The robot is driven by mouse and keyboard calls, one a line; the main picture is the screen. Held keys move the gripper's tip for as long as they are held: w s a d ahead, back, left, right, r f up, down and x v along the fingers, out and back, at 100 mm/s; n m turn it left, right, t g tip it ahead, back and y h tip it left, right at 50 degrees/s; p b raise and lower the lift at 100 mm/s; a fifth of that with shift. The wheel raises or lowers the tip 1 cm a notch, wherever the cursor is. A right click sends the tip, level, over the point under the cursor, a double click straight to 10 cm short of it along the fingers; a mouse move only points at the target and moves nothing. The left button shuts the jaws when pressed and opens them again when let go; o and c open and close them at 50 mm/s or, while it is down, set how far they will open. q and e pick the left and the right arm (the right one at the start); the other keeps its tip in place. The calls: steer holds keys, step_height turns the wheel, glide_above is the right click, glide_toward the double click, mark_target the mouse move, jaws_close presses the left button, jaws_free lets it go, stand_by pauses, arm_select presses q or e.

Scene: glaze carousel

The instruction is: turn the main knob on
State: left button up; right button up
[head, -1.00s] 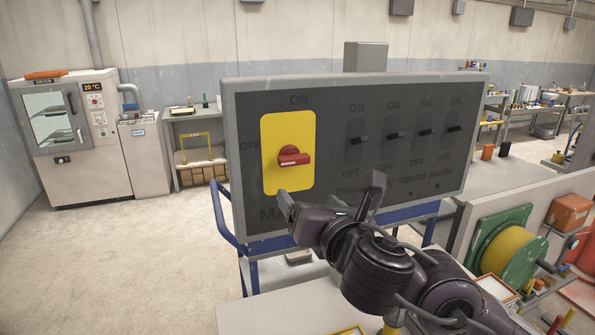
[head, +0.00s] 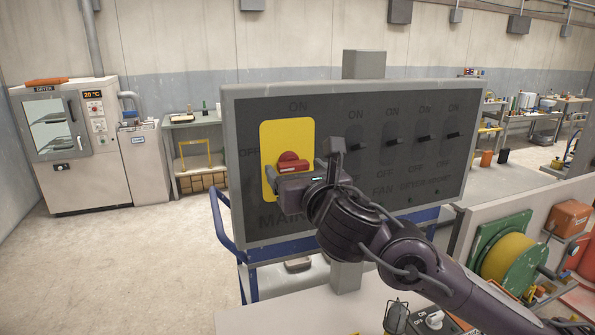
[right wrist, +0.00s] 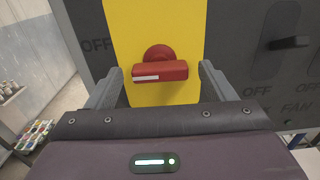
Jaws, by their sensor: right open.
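The main knob (head: 291,160) is red with a horizontal bar handle on a yellow plate (head: 268,135), at the left of the grey switch panel (head: 400,205). In the right wrist view the knob (right wrist: 160,71) has a white mark on its bar's left half, towards the OFF label (right wrist: 97,45). ON stands above the plate in the head view. My right gripper (head: 303,158) is open in front of the plate. In the right wrist view its fingers (right wrist: 158,84) stand on either side of the bar, with gaps. My left gripper is not in view.
Several black lever switches (head: 390,140) sit on the panel to the right of the knob. A blue trolley frame (head: 222,235) stands behind the panel. A table (head: 265,318) lies below, and a yellow hose reel (head: 505,257) stands at right.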

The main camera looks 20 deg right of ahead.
steer(key=c, duration=1)
steer(key=shift+m, duration=0.4)
steer(key=shift+f+m+b, duration=0.1)
steer(key=shift+m+b, duration=0.3)
steer(key=shift+m, duration=0.2)
steer(key=m, duration=0.3)
steer(key=shift+m+b, duration=0.3)
steer(key=shift+b, duration=0.1)
steer(key=m, duration=0.6)
steer(key=shift+b, duration=0.4)
steer(key=shift+m, duration=0.3)
